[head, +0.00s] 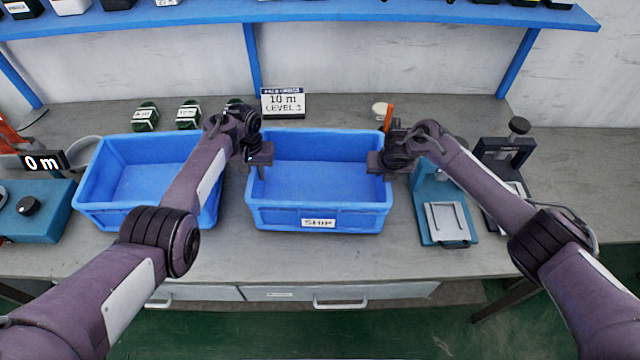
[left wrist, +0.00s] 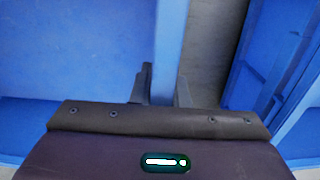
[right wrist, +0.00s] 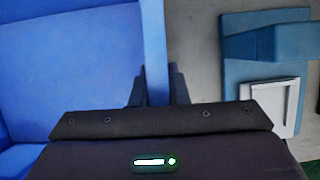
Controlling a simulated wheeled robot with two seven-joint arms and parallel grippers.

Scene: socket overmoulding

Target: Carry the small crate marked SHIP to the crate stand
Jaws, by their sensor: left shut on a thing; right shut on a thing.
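The small blue crate marked SHIP (head: 318,213) sits on the grey bench in the middle of the head view, upright, and looks empty. My left gripper (head: 258,163) is shut on its left wall; in the left wrist view the fingers (left wrist: 160,88) straddle that wall (left wrist: 171,40). My right gripper (head: 380,163) is shut on its right wall; in the right wrist view the fingers (right wrist: 157,85) straddle the wall (right wrist: 153,35). I cannot pick out the crate stand in these views.
A second blue crate (head: 95,213) stands to the left, a narrow gap away. A teal press-like device (head: 445,205) and a dark one (head: 505,165) stand to the right. A teal box (head: 40,215) is far left.

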